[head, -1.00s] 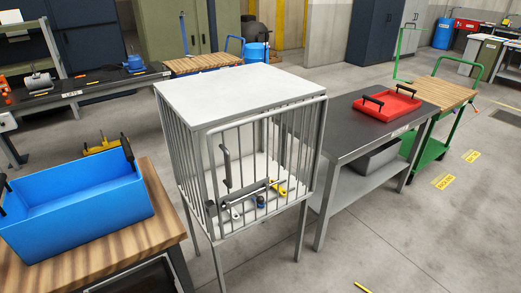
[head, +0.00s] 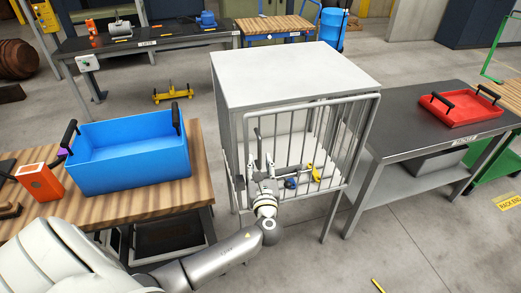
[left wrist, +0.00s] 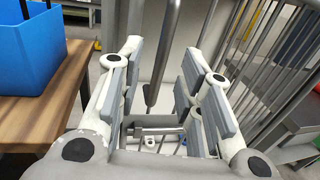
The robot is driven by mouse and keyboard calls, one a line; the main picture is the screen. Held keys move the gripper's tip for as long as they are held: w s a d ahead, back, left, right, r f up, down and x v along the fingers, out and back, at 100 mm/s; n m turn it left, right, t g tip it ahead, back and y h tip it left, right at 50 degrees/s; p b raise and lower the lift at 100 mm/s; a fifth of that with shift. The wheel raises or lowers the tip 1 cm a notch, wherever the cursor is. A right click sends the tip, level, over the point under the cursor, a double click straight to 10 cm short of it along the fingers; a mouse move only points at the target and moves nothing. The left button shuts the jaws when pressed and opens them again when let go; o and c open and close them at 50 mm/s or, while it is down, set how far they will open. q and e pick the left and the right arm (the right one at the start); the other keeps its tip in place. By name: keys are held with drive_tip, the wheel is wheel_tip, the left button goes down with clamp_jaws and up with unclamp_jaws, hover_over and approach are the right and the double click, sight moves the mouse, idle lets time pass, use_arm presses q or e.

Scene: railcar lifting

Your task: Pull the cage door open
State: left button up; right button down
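The cage (head: 295,75) is a grey box with a plain top and a barred front door (head: 313,102). The door looks closed. Its upright handle (head: 259,138) is on the door's left side; in the left wrist view the handle (left wrist: 153,92) shows between my fingers. My left gripper (head: 262,165) is at this handle, and its fingers also show in the left wrist view (left wrist: 158,88). They are spread, with gaps on both sides of the handle. I cannot tell whether they touch it. My right gripper is not in view.
Yellow and blue items (head: 291,183) lie inside the cage. A wooden bench (head: 110,205) with a blue bin (head: 130,160) stands at left. A dark table (head: 405,140) with a red tray (head: 462,108) stands close at right. Some floor is clear in front of the cage.

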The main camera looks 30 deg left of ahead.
sight(260, 154)
use_arm(q)
drive_tip(key=x, duration=0.4)
drive_tip(key=shift+w+p, duration=0.25)
drive_tip(key=shift+p, duration=0.1)
drive_tip(key=shift+w+a, duration=0.4)
drive_tip(key=shift+a, duration=0.05)
clamp_jaws()
